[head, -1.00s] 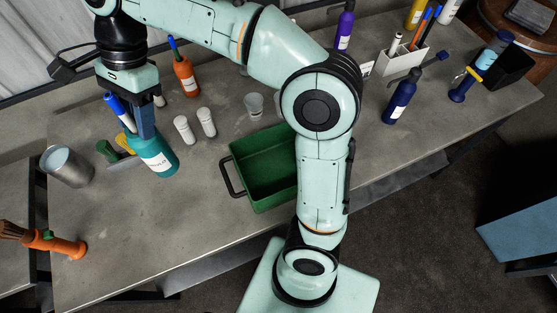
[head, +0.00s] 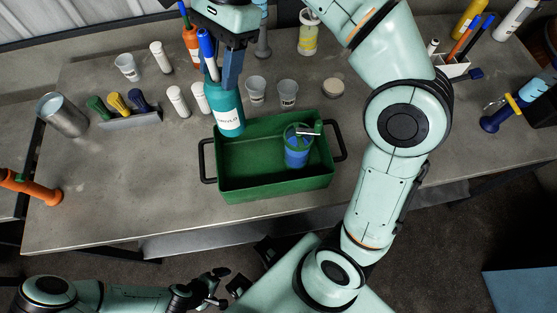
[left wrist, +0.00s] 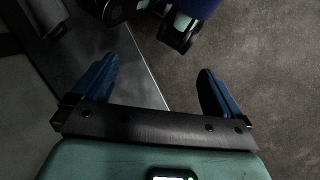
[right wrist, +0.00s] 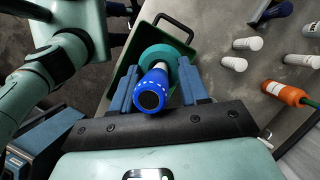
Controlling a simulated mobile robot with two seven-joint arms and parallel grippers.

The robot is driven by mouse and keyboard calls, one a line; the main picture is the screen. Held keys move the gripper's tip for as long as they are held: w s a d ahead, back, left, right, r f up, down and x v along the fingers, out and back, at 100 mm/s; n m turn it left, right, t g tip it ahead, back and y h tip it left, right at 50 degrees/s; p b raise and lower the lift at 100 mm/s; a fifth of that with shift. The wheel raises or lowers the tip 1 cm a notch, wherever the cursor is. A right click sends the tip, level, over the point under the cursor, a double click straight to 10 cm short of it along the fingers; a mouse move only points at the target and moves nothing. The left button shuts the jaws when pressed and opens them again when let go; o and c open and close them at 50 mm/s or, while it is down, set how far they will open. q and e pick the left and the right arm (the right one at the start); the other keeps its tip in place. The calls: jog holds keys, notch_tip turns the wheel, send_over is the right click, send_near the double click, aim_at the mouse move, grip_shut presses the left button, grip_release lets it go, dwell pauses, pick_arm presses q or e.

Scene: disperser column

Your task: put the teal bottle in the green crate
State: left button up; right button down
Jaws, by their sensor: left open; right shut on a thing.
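The teal bottle (head: 229,115) hangs upright from my right gripper (head: 222,78), which is shut on it below its blue cap (right wrist: 150,92). In the head view the bottle overlaps the back left corner of the green crate (head: 278,190); how high its base is above the rim I cannot tell. In the right wrist view the bottle's teal shoulder (right wrist: 163,55) shows between the fingers, with the crate's green rim (right wrist: 183,22) beyond. My left gripper (head: 218,298) is low, in front of the table, open and empty; its two fingers show apart in the left wrist view (left wrist: 158,92).
A blue container with a green top (head: 297,152) stands in the crate's right half. Clear cups (head: 288,92) and white-capped vials (head: 178,100) stand behind and left of the crate. A rack with coloured handles (head: 130,118) and a metal can (head: 64,113) are farther left.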

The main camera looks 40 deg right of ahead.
aim_at(242, 123)
jog(key=shift+n, duration=0.6)
jog(key=s+f+b, duration=0.1)
jog(key=f+b, duration=0.1)
jog(key=f, duration=0.1)
jog(key=f+b, duration=0.2)
jog(key=f, duration=0.1)
jog(key=s+f+b, duration=0.1)
jog(key=f+b, duration=0.1)
jog(key=f, duration=0.1)
jog(key=shift+s+d+f, duration=0.15)
jog(key=shift+s+f, duration=0.2)
notch_tip(242, 123, down, 5)
jog(key=shift+w+r+b, duration=0.1)
jog(key=shift+b, duration=1.1)
pick_arm(q)
notch_tip(242, 123, down, 11)
jog(key=s+b, duration=0.1)
jog(key=shift+s+d+b, duration=0.3)
jog(key=shift+s+b, duration=0.05)
jog(key=shift+s, duration=0.05)
pick_arm(e)
jog(key=shift+f, duration=2.65)
jog(key=c, duration=0.6)
grip_release()
pick_arm(q)
jog(key=shift+r, duration=0.1)
pick_arm(e)
jog(key=shift+o, duration=0.2)
